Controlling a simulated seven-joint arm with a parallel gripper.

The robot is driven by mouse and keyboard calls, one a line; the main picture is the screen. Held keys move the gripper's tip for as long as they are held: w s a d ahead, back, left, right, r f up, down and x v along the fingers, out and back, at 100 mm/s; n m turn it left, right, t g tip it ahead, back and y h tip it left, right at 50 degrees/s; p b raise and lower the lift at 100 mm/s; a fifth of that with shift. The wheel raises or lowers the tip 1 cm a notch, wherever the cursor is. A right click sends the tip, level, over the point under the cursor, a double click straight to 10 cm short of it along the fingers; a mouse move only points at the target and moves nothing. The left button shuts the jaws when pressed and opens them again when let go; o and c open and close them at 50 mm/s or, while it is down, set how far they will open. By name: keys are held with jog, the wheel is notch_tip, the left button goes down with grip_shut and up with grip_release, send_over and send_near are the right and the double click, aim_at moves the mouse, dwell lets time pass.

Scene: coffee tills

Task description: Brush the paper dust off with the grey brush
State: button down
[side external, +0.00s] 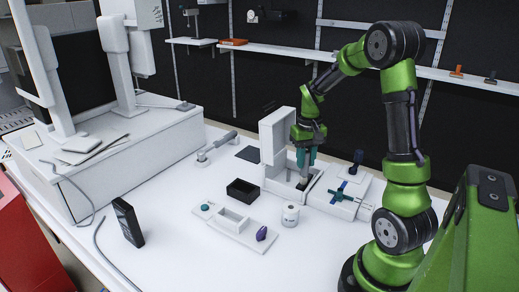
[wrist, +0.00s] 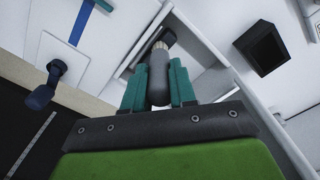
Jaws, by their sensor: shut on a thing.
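My gripper (side external: 305,160) has teal fingers, shut on the grey brush (side external: 302,172), which points down into an open white unit (side external: 276,184) with a raised lid (side external: 276,135). In the wrist view the brush's grey handle (wrist: 158,80) lies between the teal fingers (wrist: 157,88). Its pale collar and dark tip reach into the unit's recess. I cannot tell whether the tip touches the bottom. I cannot make out any paper dust; the brush and fingers hide part of the recess.
A black open box (side external: 242,190), a white tray (side external: 233,226) with small items and a white pot (side external: 290,216) stand in front. A dark blue-handled item (side external: 357,160) stands upright to the right.

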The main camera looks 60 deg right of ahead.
jog(key=shift+a+r, duration=0.15)
jog(key=shift+a, duration=0.95)
notch_tip(320, 180, up, 8)
